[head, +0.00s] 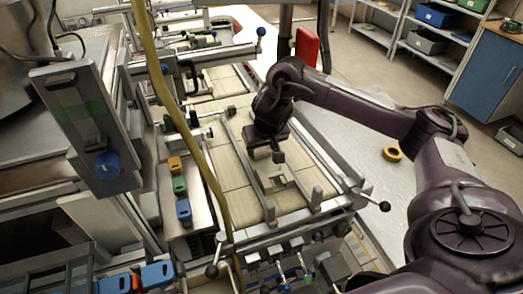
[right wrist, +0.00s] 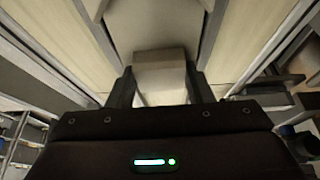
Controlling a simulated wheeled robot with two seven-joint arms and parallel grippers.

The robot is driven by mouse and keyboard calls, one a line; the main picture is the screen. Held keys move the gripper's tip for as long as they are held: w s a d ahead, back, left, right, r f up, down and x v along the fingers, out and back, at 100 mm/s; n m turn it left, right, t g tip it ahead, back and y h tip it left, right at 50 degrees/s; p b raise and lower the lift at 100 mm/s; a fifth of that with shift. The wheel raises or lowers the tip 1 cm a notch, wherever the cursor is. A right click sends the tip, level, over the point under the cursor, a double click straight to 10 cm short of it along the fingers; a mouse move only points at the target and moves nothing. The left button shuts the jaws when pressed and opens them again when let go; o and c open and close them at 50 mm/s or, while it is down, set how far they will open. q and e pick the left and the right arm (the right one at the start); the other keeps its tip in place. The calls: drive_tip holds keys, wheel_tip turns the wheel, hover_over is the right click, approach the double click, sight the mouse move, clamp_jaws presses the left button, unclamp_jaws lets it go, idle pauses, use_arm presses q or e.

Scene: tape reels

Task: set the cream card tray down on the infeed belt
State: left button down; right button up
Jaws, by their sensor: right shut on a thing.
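My right gripper (head: 274,158) points down over the belt in the head view. In the right wrist view, the right gripper (right wrist: 160,88) has its two dark fingers on either side of a pale cream piece, which I take to be the cream card tray (right wrist: 160,62). In the head view the tray (head: 284,181) shows as a pale shape just below the fingers, partly hidden by them. The infeed belt (head: 232,178) is the cream surface between metal rails under the gripper. I cannot tell whether the tray touches it. My left gripper is out of view.
Metal rails (head: 322,160) flank the belt. A yellow hose (head: 180,118) hangs in front at the left. Small yellow, green and blue blocks (head: 180,186) stand left of the belt. A yellow tape reel (head: 392,154) lies on the pale surface at the right.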

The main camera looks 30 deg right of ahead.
drive_tip(key=shift+r, duration=0.15)
drive_tip(key=shift+s+f, duration=0.1)
drive_tip(key=shift+f, duration=0.1)
drive_tip(key=o, duration=1.1)
